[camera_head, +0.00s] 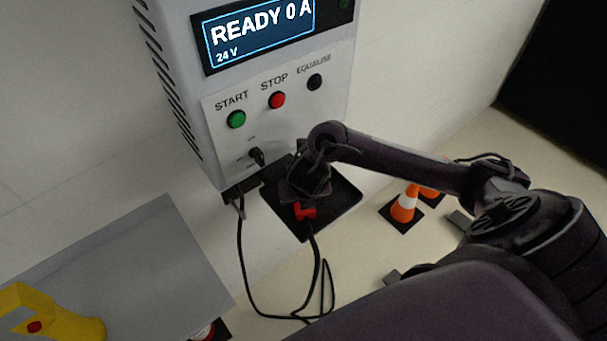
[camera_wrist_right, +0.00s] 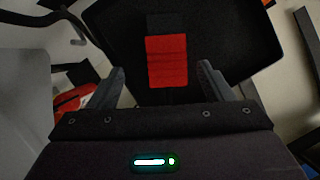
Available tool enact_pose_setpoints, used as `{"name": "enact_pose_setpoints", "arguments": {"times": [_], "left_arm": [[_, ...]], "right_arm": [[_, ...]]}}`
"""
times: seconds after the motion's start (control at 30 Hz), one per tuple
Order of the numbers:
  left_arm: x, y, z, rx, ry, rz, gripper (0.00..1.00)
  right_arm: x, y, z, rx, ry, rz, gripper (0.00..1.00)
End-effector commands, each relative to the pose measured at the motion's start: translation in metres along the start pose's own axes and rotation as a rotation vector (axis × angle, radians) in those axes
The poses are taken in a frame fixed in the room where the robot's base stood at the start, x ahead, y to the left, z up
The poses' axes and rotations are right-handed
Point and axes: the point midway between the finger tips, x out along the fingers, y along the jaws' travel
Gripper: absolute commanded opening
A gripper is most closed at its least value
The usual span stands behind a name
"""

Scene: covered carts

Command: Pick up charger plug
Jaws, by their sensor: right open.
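The red charger plug (camera_head: 305,212) is at the black tray (camera_head: 342,196) below the charger cabinet, with a black cable hanging down from it. My right gripper (camera_head: 304,197) is over the tray, right at the plug, and covers part of it. In the right wrist view, the red plug (camera_wrist_right: 167,62) shows ahead of and between the two fingers of my right gripper (camera_wrist_right: 161,70). The fingers are apart, with a gap on each side of the plug. Whether the plug touches the tray is hard to tell. My left gripper is out of view.
A grey panel (camera_head: 130,262) with a yellow object (camera_head: 75,325) is at lower left. Orange-white cones (camera_head: 403,207) stand right of the tray.

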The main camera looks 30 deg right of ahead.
Motion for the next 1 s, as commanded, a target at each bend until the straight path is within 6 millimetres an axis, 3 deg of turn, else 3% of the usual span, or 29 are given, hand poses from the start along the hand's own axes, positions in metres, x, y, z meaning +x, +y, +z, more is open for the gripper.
{"name": "enact_pose_setpoints", "arguments": {"times": [0.1, 0.23, 0.37, 0.5, 0.63, 1.0], "left_arm": [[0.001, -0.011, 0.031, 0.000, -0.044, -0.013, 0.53], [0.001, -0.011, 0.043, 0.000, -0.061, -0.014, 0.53], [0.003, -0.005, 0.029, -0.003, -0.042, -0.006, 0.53], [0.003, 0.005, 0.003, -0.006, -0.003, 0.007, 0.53], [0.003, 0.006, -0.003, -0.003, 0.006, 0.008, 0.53], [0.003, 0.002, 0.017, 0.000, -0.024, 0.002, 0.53]], "right_arm": [[0.015, -0.006, -0.003, 0.003, 0.002, -0.005, 0.74], [0.033, -0.009, -0.004, 0.004, 0.002, -0.004, 0.74], [0.046, -0.008, -0.003, 0.003, 0.001, -0.002, 0.74], [0.049, -0.008, -0.003, 0.003, -0.001, -0.001, 0.74], [0.049, -0.008, -0.003, 0.003, -0.001, -0.001, 0.74], [0.049, -0.008, -0.003, 0.003, -0.001, -0.002, 0.25]]}}
